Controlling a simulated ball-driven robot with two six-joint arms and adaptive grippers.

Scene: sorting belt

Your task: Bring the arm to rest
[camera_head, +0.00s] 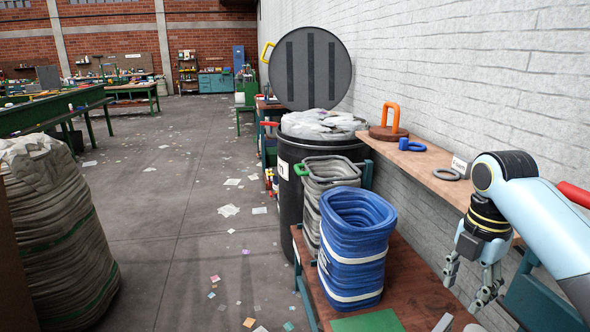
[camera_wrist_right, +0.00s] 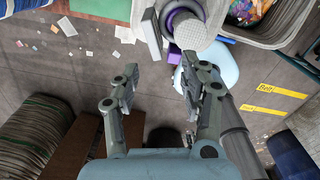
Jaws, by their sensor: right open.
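My right arm (camera_head: 545,225) comes in from the right edge, light blue with black joints. My right gripper (camera_head: 463,291) hangs from it, fingers pointing down, at the right of the wooden bench. It is open and I see nothing between its fingers. In the right wrist view the two fingers (camera_wrist_right: 160,77) stand apart. The floor and crowded surfaces lie beyond them. My left gripper is in neither view.
A blue ribbed bin (camera_head: 352,248) stands on the bench (camera_head: 418,290), left of my gripper. A wooden shelf (camera_head: 425,165) along the white wall holds an orange-handled weight (camera_head: 389,122) and a grey ring (camera_head: 452,174). A black barrel (camera_head: 288,195) stands behind. The floor (camera_head: 185,235) at left is mostly open, with paper scraps.

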